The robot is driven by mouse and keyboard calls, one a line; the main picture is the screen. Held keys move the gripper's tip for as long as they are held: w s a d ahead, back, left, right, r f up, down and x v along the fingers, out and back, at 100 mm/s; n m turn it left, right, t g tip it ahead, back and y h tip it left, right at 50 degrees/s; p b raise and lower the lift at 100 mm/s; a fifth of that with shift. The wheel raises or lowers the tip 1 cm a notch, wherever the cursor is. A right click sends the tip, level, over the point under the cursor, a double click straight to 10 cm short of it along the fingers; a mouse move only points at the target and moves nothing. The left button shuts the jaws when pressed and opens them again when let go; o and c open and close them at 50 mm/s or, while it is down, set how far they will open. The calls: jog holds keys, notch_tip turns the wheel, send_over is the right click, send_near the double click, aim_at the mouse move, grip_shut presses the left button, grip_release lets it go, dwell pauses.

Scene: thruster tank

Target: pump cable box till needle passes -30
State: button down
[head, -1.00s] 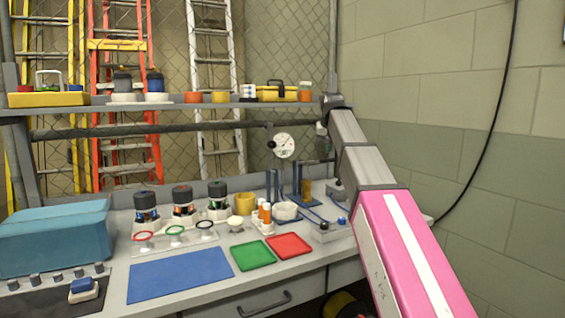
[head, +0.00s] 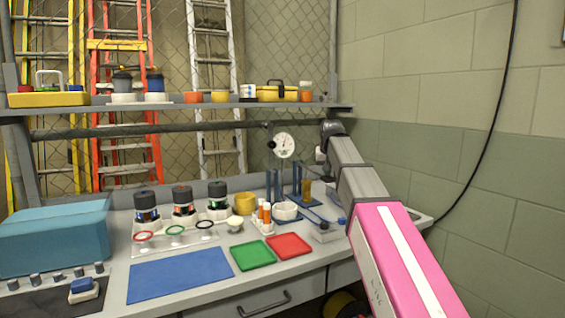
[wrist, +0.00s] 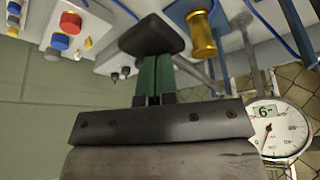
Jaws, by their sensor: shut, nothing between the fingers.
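My gripper (wrist: 153,75) is shut, its green fingers together and empty. In the wrist view its tips meet the underside of a black handle-like block (wrist: 155,35), seemingly the pump handle; whether they touch it is unclear. A white round gauge (head: 284,145) hangs behind the bench in the head view. It also shows in the wrist view (wrist: 280,130), with a small display that appears upside down, seemingly -9. Its needle is too small to read surely. In the head view my wrist hides the pump handle. I cannot tell which thing is the cable box.
A brass cylinder (wrist: 202,35) on a blue stand is close beside the handle. A pale box (wrist: 72,30) with red, blue and yellow knobs lies left of it in the wrist view. Green (head: 252,254) and red (head: 289,246) trays lie in front. The wall is right of my arm.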

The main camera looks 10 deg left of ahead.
aim_at(327, 179)
jog(key=shift+f, duration=1.9)
notch_tip(327, 179, up, 13)
dwell(2.3)
jog(key=shift+f, duration=0.1)
jog(key=shift+f, duration=6.45)
notch_tip(327, 179, up, 13)
